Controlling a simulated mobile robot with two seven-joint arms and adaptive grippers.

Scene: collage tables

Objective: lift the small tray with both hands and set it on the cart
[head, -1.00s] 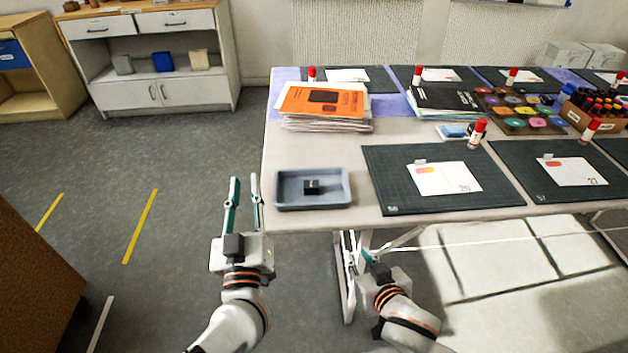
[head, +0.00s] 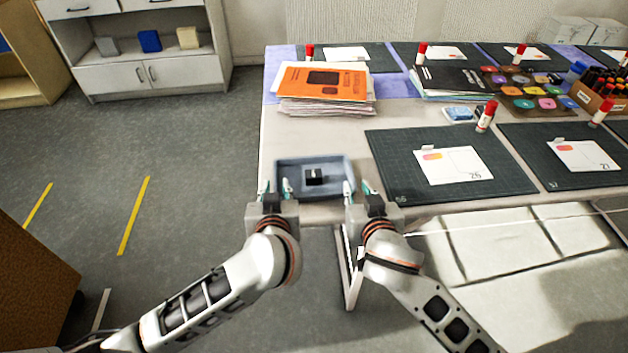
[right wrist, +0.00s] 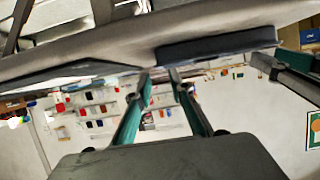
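The small tray (head: 318,193), blue-grey and shallow, sits on the near left corner of the table with a small black block (head: 314,178) in it. In the right wrist view the tray shows as a dark slab (right wrist: 215,46) beside the fingertips. My left gripper (head: 276,189) is open at the tray's near left corner. My right gripper (head: 357,188) is open at its near right corner; its fingers also show apart in the right wrist view (right wrist: 160,76). Nothing shows held in either. I cannot tell whether the fingers touch the tray. No cart is recognizable.
A dark cutting mat (head: 400,180) lies close right of the tray. A stack of papers with an orange cover (head: 322,82) lies behind it. A glue stick (head: 486,116) stands on the table. A brown piece of furniture (head: 32,280) is at lower left; the floor between is clear.

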